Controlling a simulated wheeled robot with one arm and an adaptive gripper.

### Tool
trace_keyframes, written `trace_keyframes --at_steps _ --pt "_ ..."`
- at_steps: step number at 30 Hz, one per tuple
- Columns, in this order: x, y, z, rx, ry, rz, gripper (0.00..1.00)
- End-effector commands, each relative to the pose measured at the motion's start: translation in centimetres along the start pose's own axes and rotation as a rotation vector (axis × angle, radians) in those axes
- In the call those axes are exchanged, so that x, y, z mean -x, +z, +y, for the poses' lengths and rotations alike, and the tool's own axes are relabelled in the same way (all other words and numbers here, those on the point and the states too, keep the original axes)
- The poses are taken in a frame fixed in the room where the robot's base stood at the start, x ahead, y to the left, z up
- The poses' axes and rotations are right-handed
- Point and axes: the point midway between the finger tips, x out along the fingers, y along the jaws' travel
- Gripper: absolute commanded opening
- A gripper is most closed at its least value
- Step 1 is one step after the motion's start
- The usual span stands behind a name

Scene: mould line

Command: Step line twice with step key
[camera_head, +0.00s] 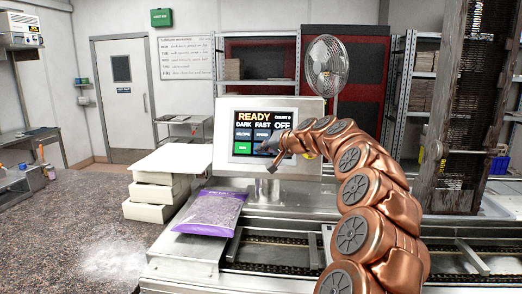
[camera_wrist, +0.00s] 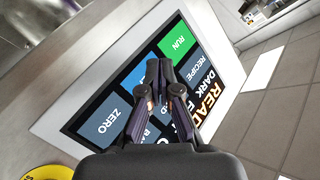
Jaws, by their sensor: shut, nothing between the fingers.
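The control panel (camera_head: 268,108) stands upright behind the line with its screen lit. The screen (camera_head: 262,118) reads READY, DARK, FAST and OFF, with a small count that looks like 0. A green RUN key (camera_wrist: 178,41) shows at the screen's edge. Beside it is a blue key (camera_wrist: 138,77), partly hidden by my fingers, its label unreadable; it lies between RUN and the grey ZERO key (camera_wrist: 106,120). My gripper (camera_wrist: 159,68) is shut and empty, its tips in front of the blue key. I cannot tell whether they touch it. In the head view my gripper (camera_head: 270,164) covers the lower right of the screen.
A round yellow part (camera_wrist: 45,172) sits on the panel beside the screen. A purple bag (camera_head: 211,212) lies on the metal surface in front. Stacked white slabs (camera_head: 160,190) stand to the left. The conveyor rails (camera_head: 275,255) run below my arm.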

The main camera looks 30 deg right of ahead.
Motion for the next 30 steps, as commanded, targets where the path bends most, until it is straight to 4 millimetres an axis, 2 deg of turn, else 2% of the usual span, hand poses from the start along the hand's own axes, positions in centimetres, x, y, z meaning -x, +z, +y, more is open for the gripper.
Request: trace_keyframes --at_steps 30 --pt "-0.52 -0.44 0.41 0.000 0.000 0.000 0.00"
